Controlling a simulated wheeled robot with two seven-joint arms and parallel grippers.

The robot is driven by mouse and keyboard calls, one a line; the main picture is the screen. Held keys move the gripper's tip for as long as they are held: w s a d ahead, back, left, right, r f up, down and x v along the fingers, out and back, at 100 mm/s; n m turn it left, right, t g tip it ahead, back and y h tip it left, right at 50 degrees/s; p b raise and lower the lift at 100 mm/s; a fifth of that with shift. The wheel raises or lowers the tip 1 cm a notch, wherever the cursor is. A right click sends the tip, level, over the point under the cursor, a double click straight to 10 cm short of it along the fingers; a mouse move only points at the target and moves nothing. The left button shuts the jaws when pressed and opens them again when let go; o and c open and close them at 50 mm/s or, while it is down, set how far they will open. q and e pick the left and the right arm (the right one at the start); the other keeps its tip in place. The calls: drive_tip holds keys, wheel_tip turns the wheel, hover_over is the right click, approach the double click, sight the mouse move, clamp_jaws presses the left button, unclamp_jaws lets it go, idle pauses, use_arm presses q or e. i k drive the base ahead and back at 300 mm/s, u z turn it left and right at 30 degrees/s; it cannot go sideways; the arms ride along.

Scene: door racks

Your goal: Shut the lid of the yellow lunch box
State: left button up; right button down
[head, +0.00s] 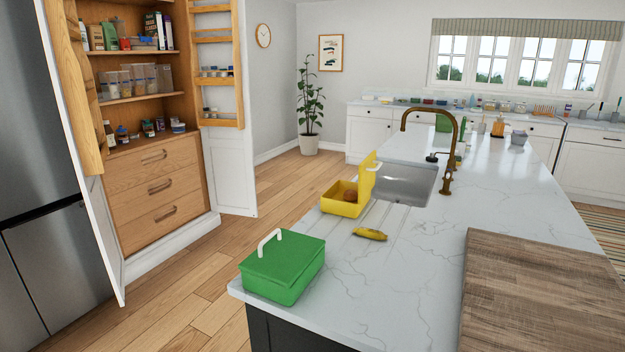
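The yellow lunch box (343,205) sits on the white marble island counter, at the left edge near the sink. Its lid (368,177) stands open and upright on the right side of the box. A brown round item (350,196) shows inside the box. Neither of my grippers shows in the head view.
A banana (370,234) lies on the counter in front of the yellow box. A green box with a white handle (284,268) stands at the near left corner. A wooden board (540,300) covers the near right. The sink (405,185) and brass tap (447,170) are behind.

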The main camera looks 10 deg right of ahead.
sight(367, 169)
drive_tip(key=u, duration=0.45)
drive_tip(key=k, duration=0.65)
drive_tip(key=u, duration=0.8)
drive_tip(key=i, duration=1.5)
drive_tip(key=z, duration=1.45)
drive_tip(key=i, duration=0.7)
drive_tip(key=z, duration=0.7)
